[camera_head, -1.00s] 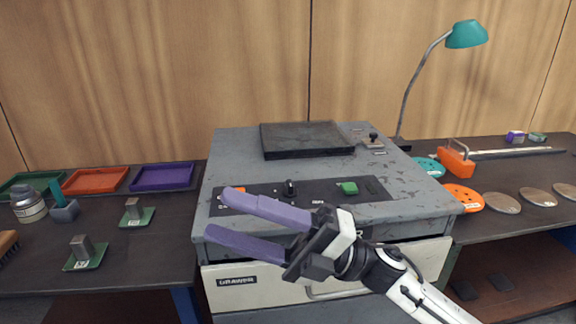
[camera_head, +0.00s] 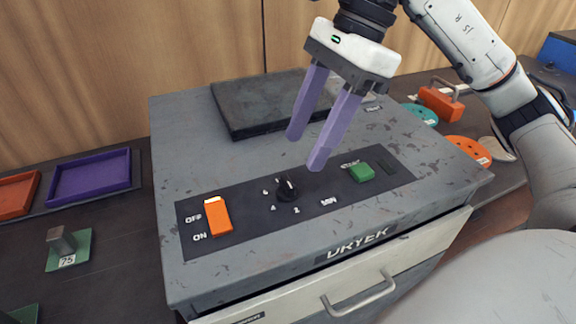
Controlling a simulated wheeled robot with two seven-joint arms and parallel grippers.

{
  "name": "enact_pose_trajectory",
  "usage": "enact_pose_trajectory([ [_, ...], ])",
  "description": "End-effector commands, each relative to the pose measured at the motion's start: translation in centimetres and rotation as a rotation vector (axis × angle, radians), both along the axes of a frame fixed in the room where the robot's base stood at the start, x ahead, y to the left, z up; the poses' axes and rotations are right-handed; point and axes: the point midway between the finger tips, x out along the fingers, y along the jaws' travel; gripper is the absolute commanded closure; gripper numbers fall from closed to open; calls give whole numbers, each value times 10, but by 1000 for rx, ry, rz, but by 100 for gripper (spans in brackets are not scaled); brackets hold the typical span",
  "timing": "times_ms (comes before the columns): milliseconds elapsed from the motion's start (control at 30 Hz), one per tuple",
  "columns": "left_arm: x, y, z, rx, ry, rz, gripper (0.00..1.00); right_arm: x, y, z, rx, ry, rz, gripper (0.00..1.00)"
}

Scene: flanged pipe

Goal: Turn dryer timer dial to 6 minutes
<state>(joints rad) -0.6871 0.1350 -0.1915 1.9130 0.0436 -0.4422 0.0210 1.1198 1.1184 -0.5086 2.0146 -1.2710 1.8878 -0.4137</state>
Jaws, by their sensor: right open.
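The black timer dial (camera_head: 287,189) sits on the dark control panel (camera_head: 252,222) on top of the grey dryer (camera_head: 190,140). White numerals, among them 6, 4 and 2, and the word MIN are around it. A light mark shows on the dial, but its exact setting is hard to read. My right gripper (camera_head: 307,150) points down above the panel, up and to the right of the dial. Its two purple fingers are apart, with nothing between them and not touching the dial. My left gripper is not in view.
An orange OFF/ON switch (camera_head: 218,216) is left of the dial, and a green START button (camera_head: 361,172) is right of it. A dark flat plate (camera_head: 235,107) lies behind. A drawer handle (camera_head: 358,296) sticks out in front. Purple (camera_head: 95,176) and orange trays stand at left.

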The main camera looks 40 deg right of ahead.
Motion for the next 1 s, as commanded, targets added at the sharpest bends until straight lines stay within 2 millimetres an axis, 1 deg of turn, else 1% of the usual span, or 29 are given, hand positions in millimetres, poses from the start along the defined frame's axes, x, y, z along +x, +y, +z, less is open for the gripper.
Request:
enact_pose_trajectory([
  [33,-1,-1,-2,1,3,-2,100,0,4,-11,-1,5,2,52],
  [100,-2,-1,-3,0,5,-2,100,1,9,-24,0,6,2,52],
  [300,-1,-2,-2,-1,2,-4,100,4,20,-50,2,3,2,52],
  [400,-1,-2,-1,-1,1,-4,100,5,24,-58,3,2,1,52],
  [500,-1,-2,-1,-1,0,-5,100,6,25,-61,2,1,2,52],
  [733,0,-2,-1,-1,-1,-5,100,6,26,-62,3,1,1,52],
  [767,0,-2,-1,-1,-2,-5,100,6,26,-62,3,1,1,53],
  [800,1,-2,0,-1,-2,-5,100,6,26,-62,3,1,1,60],
  [1000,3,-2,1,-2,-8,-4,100,6,26,-62,3,1,1,93],
])
